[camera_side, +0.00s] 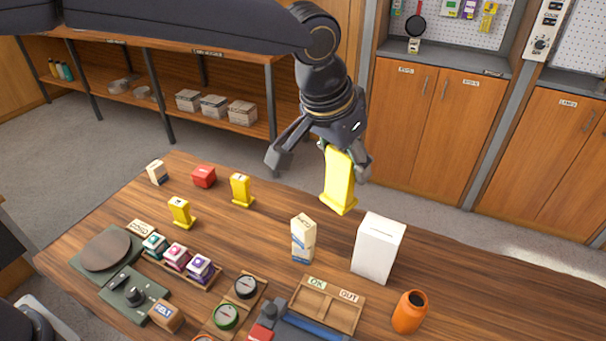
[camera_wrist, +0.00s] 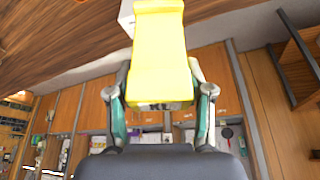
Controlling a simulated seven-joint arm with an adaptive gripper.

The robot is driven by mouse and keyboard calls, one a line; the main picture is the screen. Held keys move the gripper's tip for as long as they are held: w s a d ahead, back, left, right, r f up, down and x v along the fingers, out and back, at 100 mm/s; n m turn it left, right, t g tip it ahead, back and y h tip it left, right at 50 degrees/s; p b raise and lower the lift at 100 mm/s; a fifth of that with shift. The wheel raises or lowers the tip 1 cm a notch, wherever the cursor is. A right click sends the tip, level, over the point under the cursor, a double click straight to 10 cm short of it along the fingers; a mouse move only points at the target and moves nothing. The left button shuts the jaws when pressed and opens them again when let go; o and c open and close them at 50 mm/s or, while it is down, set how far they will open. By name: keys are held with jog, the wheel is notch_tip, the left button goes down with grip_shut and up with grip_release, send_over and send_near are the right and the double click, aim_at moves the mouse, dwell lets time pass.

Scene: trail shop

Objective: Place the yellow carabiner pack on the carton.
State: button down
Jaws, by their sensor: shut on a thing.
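The yellow carabiner pack (camera_side: 339,183) is held upright in my gripper (camera_side: 338,153), its wider foot down, above the far side of the wooden table. In the wrist view the pack (camera_wrist: 158,45) fills the middle between the two fingers of my gripper (camera_wrist: 159,85). A plain white carton (camera_side: 376,252) stands on the table below and to the right of the pack, apart from it. Part of a white surface, likely this carton (camera_wrist: 126,17), shows behind the pack in the wrist view. Two similar yellow packs (camera_side: 241,190) (camera_side: 181,212) stand on the table farther left.
A small cream-and-blue box (camera_side: 303,239) stands left of the white carton, and an orange bottle (camera_side: 409,312) stands to its front right. A divided wooden tray (camera_side: 327,305) lies in front. The table right of the carton is clear.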

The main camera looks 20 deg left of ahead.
jog(key=shift+w+d+f, duration=0.8)
jog(key=shift+w+f, duration=0.5)
jog(key=shift+f, duration=0.5)
jog(key=shift+w+d+f, duration=0.75)
jog(key=shift+w+f, duration=0.55)
jog(key=shift+f, duration=0.5)
jog(key=shift+w+d+f, duration=0.8)
jog(key=shift+w+f, duration=0.5)
jog(key=shift+f, duration=0.5)
jog(key=shift+f, duration=0.1)
jog(key=shift+c, duration=2.3)
grip_release()
